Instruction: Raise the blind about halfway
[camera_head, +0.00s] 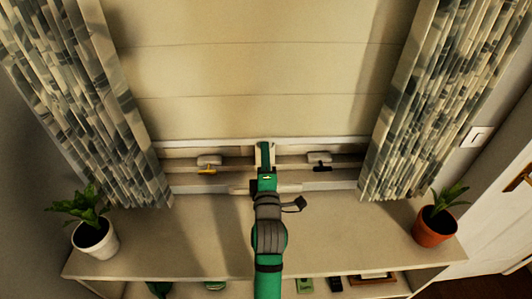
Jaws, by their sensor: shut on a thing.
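The cream blind (240,75) hangs between two patterned curtains and covers most of the window. Its pale bottom rail (210,142) is a little above the window sill, with a narrow gap showing beneath it. My gripper (265,148) is at the middle of the bottom rail, at the end of my green arm, shut on the rail. The fingertips are small in the picture and the arm hides part of the sill behind it.
Curtains hang at the left (85,100) and right (435,100). A low shelf unit (180,240) stands below the window. A plant in a white pot (96,240) and one in an orange pot (434,227) stand at its ends. The top between them is mostly clear.

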